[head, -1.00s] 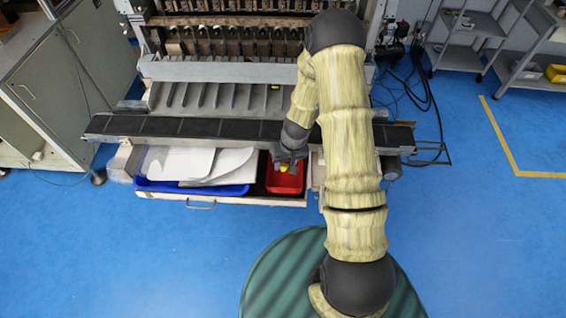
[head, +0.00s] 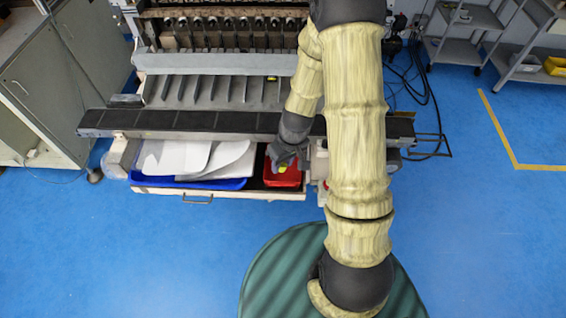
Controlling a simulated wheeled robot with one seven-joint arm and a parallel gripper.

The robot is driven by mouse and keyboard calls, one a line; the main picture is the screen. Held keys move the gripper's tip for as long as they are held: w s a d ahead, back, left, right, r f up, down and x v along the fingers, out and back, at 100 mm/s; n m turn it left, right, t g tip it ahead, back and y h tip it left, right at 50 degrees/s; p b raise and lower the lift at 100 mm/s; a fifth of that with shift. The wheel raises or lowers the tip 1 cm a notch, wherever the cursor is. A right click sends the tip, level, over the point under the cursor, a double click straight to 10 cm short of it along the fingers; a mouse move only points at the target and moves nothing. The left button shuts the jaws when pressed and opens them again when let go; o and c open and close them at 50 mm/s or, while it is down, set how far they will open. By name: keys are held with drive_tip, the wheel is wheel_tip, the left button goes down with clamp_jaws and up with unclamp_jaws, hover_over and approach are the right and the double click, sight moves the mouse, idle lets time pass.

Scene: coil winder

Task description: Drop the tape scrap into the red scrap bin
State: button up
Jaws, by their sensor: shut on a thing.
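The red scrap bin (head: 284,182) stands in the open drawer, at its right end. My gripper (head: 281,166) is over the bin, pointing down. It is shut on a small yellow piece, the tape scrap (head: 282,169), which shows against the red of the bin. I cannot tell whether the scrap is above the rim or just inside it. My gripper and wrist hide the back part of the bin.
White sheets (head: 184,157) lie in a blue tray (head: 216,184) left of the bin. A dark conveyor strip (head: 180,121) runs just above the drawer, close to my wrist. A small yellow thing (head: 271,77) lies on the machine's slotted chute (head: 215,92). The blue floor in front is clear.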

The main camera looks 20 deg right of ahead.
drive_tip(key=shift+f, duration=0.15)
drive_tip(key=w+d+f+b, duration=0.1)
drive_tip(key=w+f+b, duration=0.2)
drive_tip(key=w+f, duration=0.2)
drive_tip(key=shift+w+d+f, duration=0.4)
drive_tip(key=shift+f, duration=0.45)
drive_tip(key=o, duration=1)
drive_tip(key=shift+o, duration=0.2)
wheel_tip(320, 180, up, 17)
drive_tip(key=d+b, duration=0.2)
drive_tip(key=d, duration=0.1)
drive_tip(key=shift+s, duration=0.4)
